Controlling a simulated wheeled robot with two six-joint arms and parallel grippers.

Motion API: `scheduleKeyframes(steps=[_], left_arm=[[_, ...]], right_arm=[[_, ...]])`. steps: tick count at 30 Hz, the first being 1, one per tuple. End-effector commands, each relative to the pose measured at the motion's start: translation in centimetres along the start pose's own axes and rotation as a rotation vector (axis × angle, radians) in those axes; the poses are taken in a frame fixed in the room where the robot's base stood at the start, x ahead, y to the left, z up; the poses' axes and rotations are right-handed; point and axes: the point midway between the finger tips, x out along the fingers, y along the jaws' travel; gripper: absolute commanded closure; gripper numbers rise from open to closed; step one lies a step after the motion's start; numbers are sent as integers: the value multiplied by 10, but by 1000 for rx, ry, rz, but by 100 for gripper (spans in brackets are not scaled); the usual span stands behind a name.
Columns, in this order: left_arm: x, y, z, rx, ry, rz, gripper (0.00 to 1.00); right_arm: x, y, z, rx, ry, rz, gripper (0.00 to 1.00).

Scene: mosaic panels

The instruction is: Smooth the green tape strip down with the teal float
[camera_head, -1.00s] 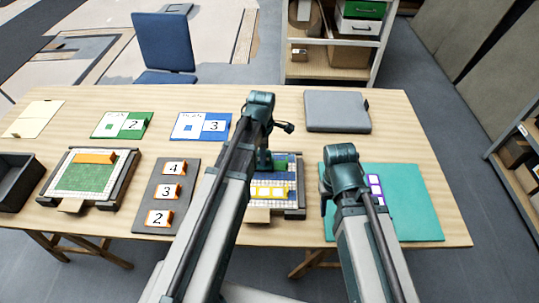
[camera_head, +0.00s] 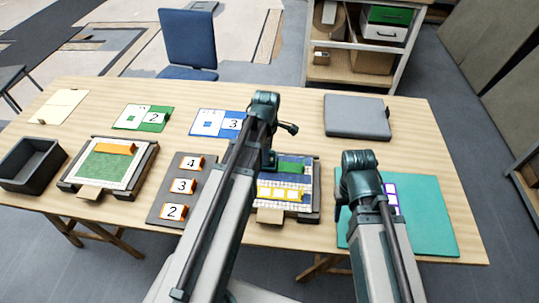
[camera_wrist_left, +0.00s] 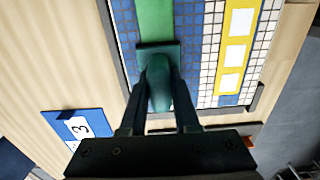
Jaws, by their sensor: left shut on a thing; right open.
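My left gripper (camera_wrist_left: 158,115) is shut on the teal float (camera_wrist_left: 158,52) in the left wrist view. The float's flat plate lies over one end of the green tape strip (camera_wrist_left: 156,18), close to the panel's edge; I cannot tell whether it presses on it. The strip runs along the mosaic panel (camera_wrist_left: 213,45) between blue tiles, and shows in the head view (camera_head: 291,167) right of the float. My left gripper (camera_head: 269,160) is partly hidden by its arm there. My right gripper (camera_head: 350,200) is open over the teal mat (camera_head: 430,215), its fingers mostly hidden.
Yellow-framed white tiles (camera_head: 278,194) lie on the panel's near part. A second panel (camera_head: 105,165) with an orange-topped green field lies left. A grey board (camera_head: 180,188) holds numbered orange tags. A black bin (camera_head: 32,165) and a closed grey case (camera_head: 356,116) stand on the table.

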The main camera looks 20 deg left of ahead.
Motion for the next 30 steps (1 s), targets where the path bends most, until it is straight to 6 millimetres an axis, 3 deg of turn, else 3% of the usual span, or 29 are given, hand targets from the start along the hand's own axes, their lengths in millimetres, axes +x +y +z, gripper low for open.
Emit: scheduleKeyframes(steps=[15,25,30], left_arm=[[3,0,-38,-2,1,0,100],[3,0,-40,-1,2,0,100],[-7,0,-39,-1,1,0,100]], right_arm=[[3,0,0,0,0,0,50],[3,0,0,0,0,0,50],[-7,1,0,0,0,0,50]])
